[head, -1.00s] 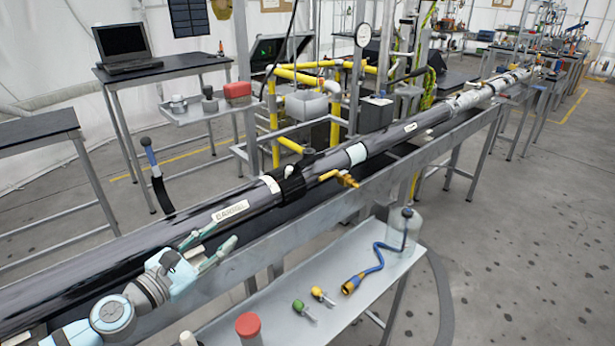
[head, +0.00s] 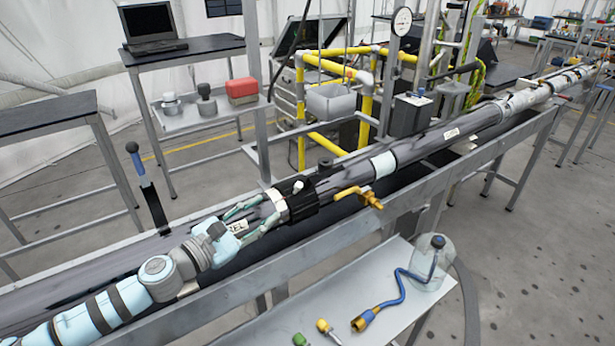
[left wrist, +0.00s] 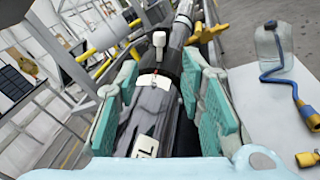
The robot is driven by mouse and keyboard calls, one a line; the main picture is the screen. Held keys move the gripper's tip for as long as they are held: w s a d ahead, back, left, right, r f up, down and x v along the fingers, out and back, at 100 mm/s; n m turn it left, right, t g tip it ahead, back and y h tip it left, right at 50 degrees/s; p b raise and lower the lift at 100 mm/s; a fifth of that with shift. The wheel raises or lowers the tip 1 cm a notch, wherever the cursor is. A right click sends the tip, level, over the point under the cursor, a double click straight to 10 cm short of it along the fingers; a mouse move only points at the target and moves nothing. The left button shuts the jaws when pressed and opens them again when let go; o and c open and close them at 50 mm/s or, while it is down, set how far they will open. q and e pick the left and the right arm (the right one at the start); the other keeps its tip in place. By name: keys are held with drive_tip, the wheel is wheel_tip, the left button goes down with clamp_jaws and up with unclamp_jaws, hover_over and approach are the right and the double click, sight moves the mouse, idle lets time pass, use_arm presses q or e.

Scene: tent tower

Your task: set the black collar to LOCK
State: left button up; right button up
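The black collar (head: 299,200) sits around the long dark tube, to the right of a white band. In the left wrist view the collar (left wrist: 172,62) has a white knob on top and a small red mark at its near edge. My left gripper (head: 253,218) is open, its teal fingers on both sides of the tube just short of the collar. In the left wrist view the left gripper (left wrist: 158,105) shows the tube between its two finger pads, with a label partly visible. No LOCK lettering is readable. My right gripper is not in view.
A yellow-brass valve handle (head: 361,195) sticks out beyond the collar. A side table (head: 345,290) in front holds a blue hose (head: 402,292), a clear jug (head: 430,268) and small fittings. A blue-handled lever (head: 134,158) stands behind the tube.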

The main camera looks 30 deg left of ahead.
sight(296, 187)
use_arm(q)
drive_tip(key=p+x, duration=0.7)
drive_tip(key=x, duration=0.5)
drive_tip(key=shift+d+r, duration=0.1)
drive_tip(key=shift+w+d, duration=0.1)
drive_tip(key=shift+w, duration=0.1)
drive_tip(key=shift+s+r, duration=0.1)
drive_tip(key=shift+r, duration=0.1)
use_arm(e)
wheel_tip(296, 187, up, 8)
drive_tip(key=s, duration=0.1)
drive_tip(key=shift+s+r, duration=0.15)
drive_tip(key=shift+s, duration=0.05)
use_arm(q)
clamp_jaws()
